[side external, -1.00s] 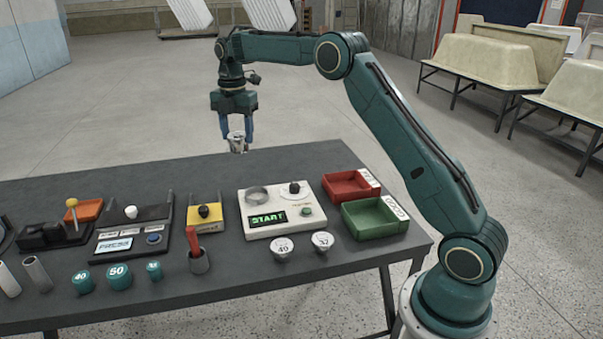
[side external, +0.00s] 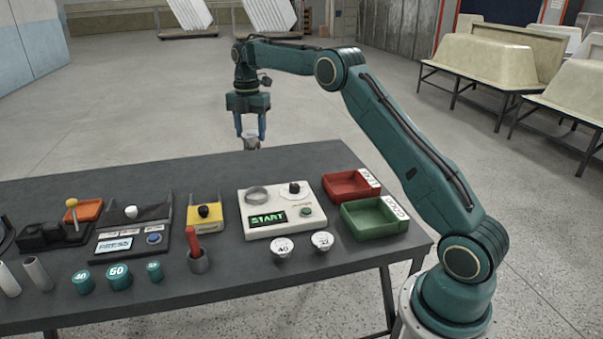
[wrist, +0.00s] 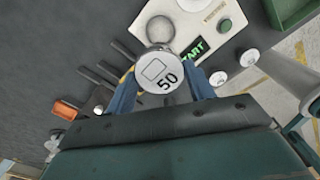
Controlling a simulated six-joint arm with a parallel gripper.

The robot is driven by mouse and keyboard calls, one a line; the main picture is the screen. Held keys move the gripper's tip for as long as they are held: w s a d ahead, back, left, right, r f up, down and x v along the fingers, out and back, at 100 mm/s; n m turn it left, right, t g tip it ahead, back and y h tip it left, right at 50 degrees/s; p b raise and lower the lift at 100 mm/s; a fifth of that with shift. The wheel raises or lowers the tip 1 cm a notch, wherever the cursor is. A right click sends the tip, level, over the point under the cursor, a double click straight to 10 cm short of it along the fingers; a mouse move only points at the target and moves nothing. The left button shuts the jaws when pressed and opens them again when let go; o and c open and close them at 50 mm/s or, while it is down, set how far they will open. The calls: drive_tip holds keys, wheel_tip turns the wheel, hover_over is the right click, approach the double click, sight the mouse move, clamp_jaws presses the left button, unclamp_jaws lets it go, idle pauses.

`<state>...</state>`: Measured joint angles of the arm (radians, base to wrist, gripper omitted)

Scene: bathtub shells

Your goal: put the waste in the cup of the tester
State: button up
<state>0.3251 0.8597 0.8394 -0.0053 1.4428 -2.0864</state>
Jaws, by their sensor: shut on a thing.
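The tester is a white box (side external: 284,228) on the dark table, with a lit START screen (side external: 268,219), a black knob and a round metal ring-shaped cup (side external: 257,194). My gripper (side external: 250,133) is beyond the table's far edge, up in the air and apart from the tester. It is shut on a light, round-topped piece (side external: 252,144), whose face reads 50 in the wrist view (wrist: 160,75). I cannot tell for sure that this piece is the waste. In the wrist view the cup (wrist: 159,27) shows just above the held piece in the picture.
Two similar white pieces (side external: 282,246) (side external: 322,240) stand in front of the tester. Red (side external: 350,187) and green (side external: 374,219) trays sit to its right. A yellow block (side external: 206,214), a red-handled tool in a holder (side external: 195,250) and teal weights (side external: 118,276) are to its left.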

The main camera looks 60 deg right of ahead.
sight(252, 147)
wheel_tip(252, 147, down, 17)
drive_tip(key=shift+f, duration=0.2)
idle(0.7)
drive_tip(key=shift+f, duration=0.1)
drive_tip(key=o, duration=1.1)
wheel_tip(252, 147, up, 12)
drive_tip(key=shift+f, duration=0.15)
drive_tip(key=shift+r, duration=0.25)
idle(0.4)
